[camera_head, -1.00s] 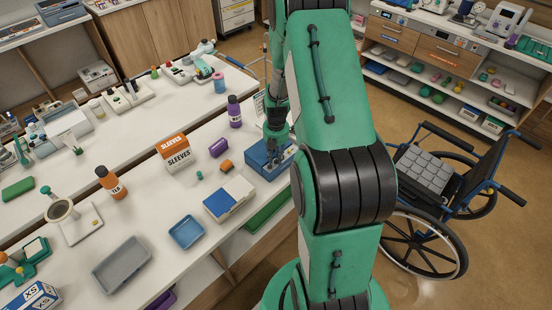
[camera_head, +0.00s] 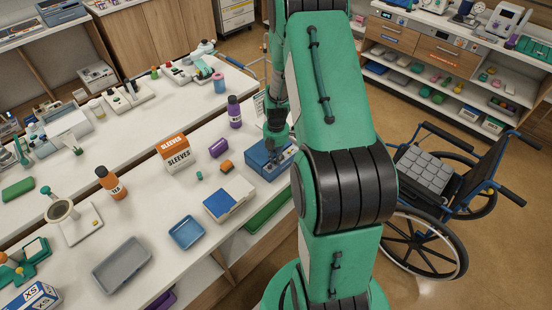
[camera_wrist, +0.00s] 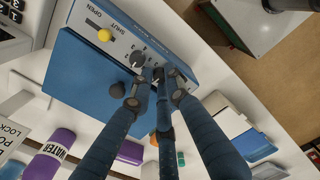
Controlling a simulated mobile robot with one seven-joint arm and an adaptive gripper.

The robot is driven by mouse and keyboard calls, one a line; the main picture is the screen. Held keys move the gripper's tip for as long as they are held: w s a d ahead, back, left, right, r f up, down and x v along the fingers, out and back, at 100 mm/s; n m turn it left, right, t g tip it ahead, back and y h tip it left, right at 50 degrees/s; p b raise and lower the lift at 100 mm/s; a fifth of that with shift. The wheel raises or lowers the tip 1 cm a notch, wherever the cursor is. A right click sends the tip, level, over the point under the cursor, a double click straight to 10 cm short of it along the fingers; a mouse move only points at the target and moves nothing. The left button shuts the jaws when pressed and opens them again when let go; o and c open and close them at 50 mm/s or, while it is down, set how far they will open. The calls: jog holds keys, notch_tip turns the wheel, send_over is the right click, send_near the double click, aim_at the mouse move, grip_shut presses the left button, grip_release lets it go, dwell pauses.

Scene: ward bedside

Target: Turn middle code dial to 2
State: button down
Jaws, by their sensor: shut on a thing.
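The blue lock box (camera_head: 262,172) stands at the counter's right edge in the head view. It fills the upper left of the wrist view (camera_wrist: 92,75), with its dial panel facing up. One dial (camera_wrist: 138,58) is clear of the fingers. My gripper (camera_wrist: 156,82) has its fingertips closed around the neighbouring middle dial (camera_wrist: 158,73), which they partly cover. Its pointer and setting cannot be read. Another dial, if there, is hidden by the fingers.
A wheelchair (camera_head: 430,190) is on the floor to the right.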

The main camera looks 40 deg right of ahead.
jog(key=shift+m, duration=1.4)
jog(key=c, duration=1.9)
grip_release()
jog(key=shift+c, duration=0.2)
jog(key=shift+n, duration=0.4)
